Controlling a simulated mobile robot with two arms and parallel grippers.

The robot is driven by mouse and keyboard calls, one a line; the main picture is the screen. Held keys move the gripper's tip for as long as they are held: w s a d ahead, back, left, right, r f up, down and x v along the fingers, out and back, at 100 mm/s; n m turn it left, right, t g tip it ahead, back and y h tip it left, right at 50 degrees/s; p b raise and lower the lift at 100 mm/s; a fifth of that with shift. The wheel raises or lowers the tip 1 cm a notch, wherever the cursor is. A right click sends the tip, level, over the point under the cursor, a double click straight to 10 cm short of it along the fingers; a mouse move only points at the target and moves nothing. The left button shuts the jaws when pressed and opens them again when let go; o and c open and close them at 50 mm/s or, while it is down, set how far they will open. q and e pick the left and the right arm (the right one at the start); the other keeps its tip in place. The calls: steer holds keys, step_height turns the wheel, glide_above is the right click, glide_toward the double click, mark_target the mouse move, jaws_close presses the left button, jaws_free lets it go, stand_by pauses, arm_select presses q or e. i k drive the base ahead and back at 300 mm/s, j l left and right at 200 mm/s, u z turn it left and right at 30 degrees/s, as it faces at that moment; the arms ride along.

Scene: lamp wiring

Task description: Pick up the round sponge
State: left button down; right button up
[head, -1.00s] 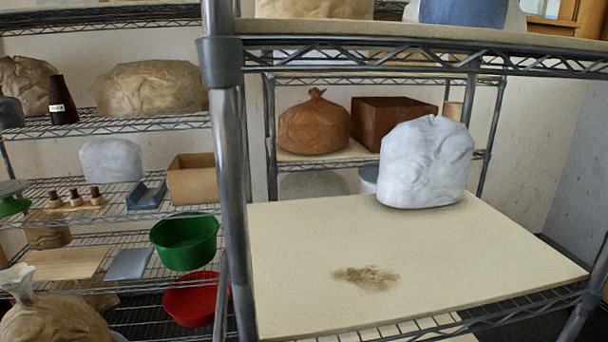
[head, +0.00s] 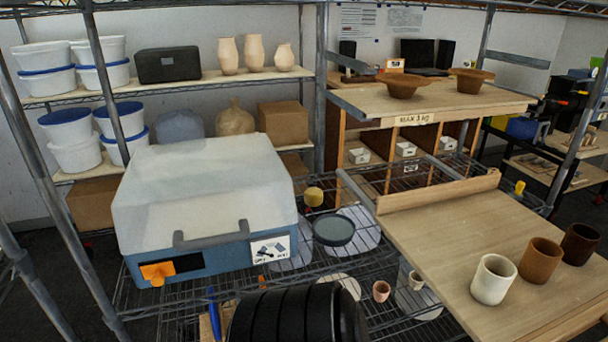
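A small round yellow thing (head: 314,196) sits on the wire shelf just right of the white-lidded blue box; it may be the round sponge, but it is too small to tell. A dark round dish or disc (head: 333,230) lies in front of it. Neither of my grippers shows in the head view.
The white-lidded blue box (head: 205,205) fills the left of the wire shelf. A wooden board (head: 450,235) at right carries a white cup (head: 493,279) and two brown cups. Shelf posts stand at left.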

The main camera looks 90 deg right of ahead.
mark_target(314, 196)
steer(key=z, duration=2.8)
steer(key=i+l+u, duration=0.15)
steer(key=l, duration=0.15)
steer(key=i+l+u, duration=0.1)
steer(key=l, duration=0.2)
steer(key=i+l+u, duration=0.15)
steer(key=l, duration=0.15)
steer(key=i+l+u, duration=0.15)
steer(key=l, duration=0.15)
steer(key=k, duration=0.05)
